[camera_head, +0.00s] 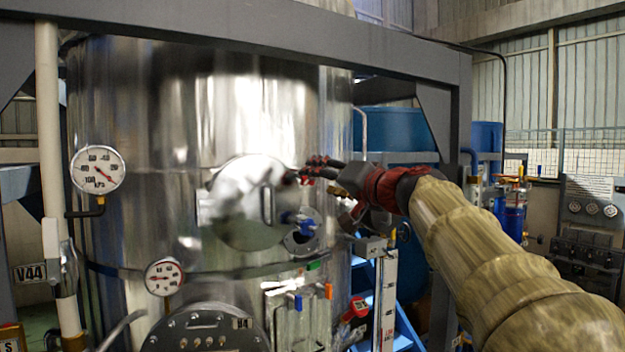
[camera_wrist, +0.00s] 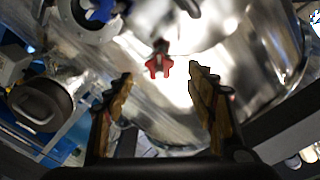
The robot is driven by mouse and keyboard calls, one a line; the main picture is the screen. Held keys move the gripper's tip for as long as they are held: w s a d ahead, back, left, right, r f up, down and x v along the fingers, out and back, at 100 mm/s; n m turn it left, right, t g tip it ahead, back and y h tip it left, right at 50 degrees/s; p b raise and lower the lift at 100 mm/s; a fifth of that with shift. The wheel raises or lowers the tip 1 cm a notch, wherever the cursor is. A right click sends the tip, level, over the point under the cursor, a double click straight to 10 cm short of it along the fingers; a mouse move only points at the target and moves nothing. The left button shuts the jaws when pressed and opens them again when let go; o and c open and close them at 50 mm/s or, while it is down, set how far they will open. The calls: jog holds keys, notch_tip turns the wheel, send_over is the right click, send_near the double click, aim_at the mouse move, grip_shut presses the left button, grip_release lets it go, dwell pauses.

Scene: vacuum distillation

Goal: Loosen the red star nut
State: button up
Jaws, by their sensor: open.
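The red star nut (camera_wrist: 159,63) shows in the wrist view, near the top middle, on a dark stem in front of shiny metal. My gripper (camera_wrist: 161,73) is open, with one finger to the left and one to the right of the nut's line. The space between the fingers is empty, and the nut appears beyond the fingertips. In the head view my gripper (camera_head: 312,170) reaches from the right to the right edge of the round steel hatch (camera_head: 238,205). I cannot clearly tell the nut from my fingers there.
The hatch is on a large steel tank (camera_head: 130,120). Blue-handled fittings (camera_head: 298,220) sit just below my gripper. Pressure gauges (camera_head: 97,170) and (camera_head: 164,277) stand out at the left. A grey frame beam (camera_head: 250,35) crosses above. Blue steps (camera_head: 405,325) stand at the lower right.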

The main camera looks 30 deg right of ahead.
jog(key=s, duration=0.5)
jog(key=shift+d+f, duration=0.1)
dwell(0.4)
notch_tip(320, 180, down, 22)
jog(key=s+a+r+g+b, duration=0.1)
jog(key=s+g+b, duration=0.15)
jog(key=g, duration=0.25)
jog(key=s+a+f+n+g+b, duration=0.2)
jog(key=s+a+f+b, duration=0.4)
jog(key=f, duration=1)
jog(key=s+a+f+n+g+b, duration=0.3)
jog(key=s+a+f+b, duration=0.3)
jog(key=f, duration=1.1)
jog(key=s+a+f+n+g+b, duration=0.2)
jog(key=s+a+f+b, duration=0.4)
jog(key=s+f, duration=0.5)
notch_tip(320, 180, down, 6)
jog(key=b, duration=0.2)
jog(key=shift+s+a+r+n+h+b, duration=0.15)
jog(key=shift+s+a+n+h+b, duration=0.15)
jog(key=shift+s+a+n+b, duration=0.1)
